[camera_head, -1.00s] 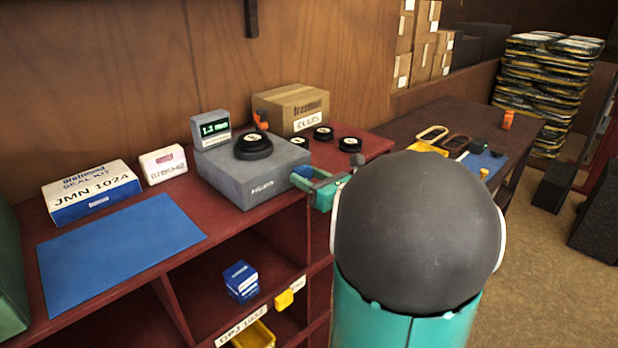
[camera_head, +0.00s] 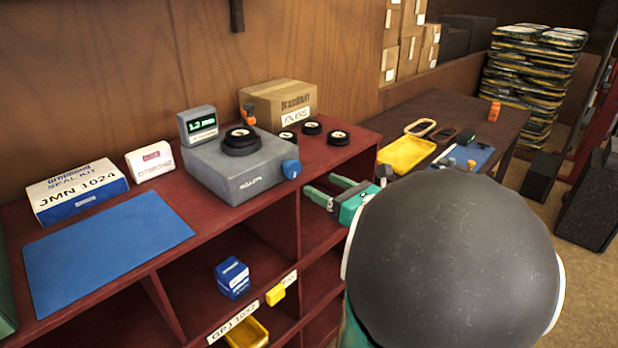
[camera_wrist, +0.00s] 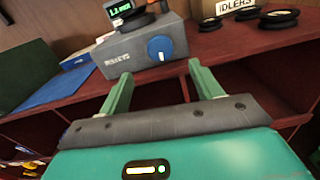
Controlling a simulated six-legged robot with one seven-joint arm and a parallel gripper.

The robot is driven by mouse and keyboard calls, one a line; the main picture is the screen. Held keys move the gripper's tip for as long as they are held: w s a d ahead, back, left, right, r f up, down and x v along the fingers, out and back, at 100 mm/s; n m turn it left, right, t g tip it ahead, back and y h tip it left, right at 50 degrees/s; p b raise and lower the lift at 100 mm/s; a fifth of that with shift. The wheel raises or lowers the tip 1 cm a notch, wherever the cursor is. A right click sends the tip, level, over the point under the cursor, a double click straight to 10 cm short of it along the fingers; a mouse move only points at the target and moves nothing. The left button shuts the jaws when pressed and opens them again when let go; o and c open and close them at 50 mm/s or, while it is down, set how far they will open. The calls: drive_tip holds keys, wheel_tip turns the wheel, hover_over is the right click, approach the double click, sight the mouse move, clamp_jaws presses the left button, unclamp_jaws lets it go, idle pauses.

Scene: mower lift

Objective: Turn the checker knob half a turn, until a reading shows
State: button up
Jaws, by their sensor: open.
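The grey checker box (camera_head: 225,165) stands on the red shelf top, with a black pulley (camera_head: 241,141) on it. Its small display (camera_head: 202,124) is lit and reads about 1.2 in green. The blue knob (camera_head: 291,168) is on the box's right end; in the wrist view the knob (camera_wrist: 160,49) faces me with a white mark standing nearly upright. My gripper (camera_head: 318,188) is open and empty, in front of the shelf and a little below and right of the knob, apart from it. In the wrist view the knob shows beyond and between the fingers (camera_wrist: 156,82).
Several black pulleys (camera_head: 311,128) and a cardboard box (camera_head: 280,104) stand behind and right of the checker. A blue mat (camera_head: 105,250) and seal kit box (camera_head: 77,191) lie left. The shelf's front edge is close to my fingers.

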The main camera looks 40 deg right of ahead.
drive_tip(key=s, duration=0.4)
drive_tip(key=shift+s, duration=0.25)
drive_tip(key=w+a+f+n+g+y, duration=0.1)
drive_tip(key=w+a+n+g+y, duration=0.2)
drive_tip(key=a+n, duration=0.45)
drive_tip(key=w+a+f+n+g+y, duration=0.1)
drive_tip(key=a+n+g+y, duration=0.3)
drive_tip(key=a, duration=0.7)
drive_tip(key=s+a+f+n+g+h, duration=0.1)
drive_tip(key=a+n, duration=0.5)
drive_tip(key=n, duration=0.6)
drive_tip(key=s+a+f+n+g+h, duration=0.1)
drive_tip(key=s+a+n+g+h, duration=0.3)
drive_tip(key=n, duration=0.9)
drive_tip(key=s+a+h, duration=0.1)
drive_tip(key=a+h, duration=0.1)
drive_tip(key=a, duration=0.1)
drive_tip(key=shift+s+h, duration=0.3)
drive_tip(key=shift+s, duration=0.05)
